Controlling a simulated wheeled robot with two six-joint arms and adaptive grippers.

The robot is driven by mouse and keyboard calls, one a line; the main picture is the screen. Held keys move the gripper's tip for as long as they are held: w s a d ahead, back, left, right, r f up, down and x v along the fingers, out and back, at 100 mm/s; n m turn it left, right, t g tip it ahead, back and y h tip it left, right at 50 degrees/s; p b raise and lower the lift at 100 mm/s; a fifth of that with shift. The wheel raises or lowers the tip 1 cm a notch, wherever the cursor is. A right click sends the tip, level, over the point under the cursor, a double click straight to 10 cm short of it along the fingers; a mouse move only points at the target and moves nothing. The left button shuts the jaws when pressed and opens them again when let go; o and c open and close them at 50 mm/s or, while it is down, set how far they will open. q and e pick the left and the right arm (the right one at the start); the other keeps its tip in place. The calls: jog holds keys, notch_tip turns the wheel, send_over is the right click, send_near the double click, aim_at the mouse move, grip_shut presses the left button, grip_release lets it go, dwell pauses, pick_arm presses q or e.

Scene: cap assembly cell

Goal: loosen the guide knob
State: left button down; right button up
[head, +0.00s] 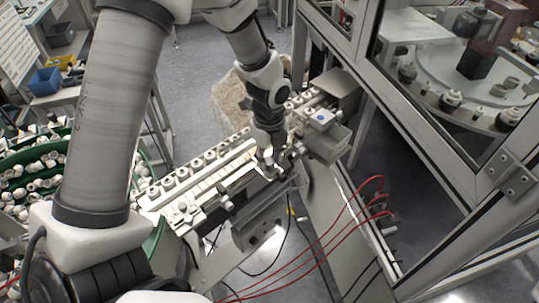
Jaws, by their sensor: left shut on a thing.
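My left gripper (269,166) points down at the side of the guide rail (238,178) on the linear feeder track. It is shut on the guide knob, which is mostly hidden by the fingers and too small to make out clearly. A second small knob-like fitting (227,203) shows further down the same side of the track, apart from the gripper. My right gripper is not in view.
A row of white caps (182,174) lines the track's far side. A green-rimmed bowl of caps (40,165) stands at left. A glazed machine frame (440,150) stands close at right. Red hoses (335,235) loop below the track.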

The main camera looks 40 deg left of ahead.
aim_at(268, 161)
pick_arm(q)
jog(key=n, duration=0.7)
jog(key=shift+f, duration=0.15)
dwell(0.3)
jog(key=c, duration=1)
grip_release()
jog(key=shift+o, duration=1.1)
jog(key=shift+a, duration=0.25)
notch_tip(268, 161, up, 12)
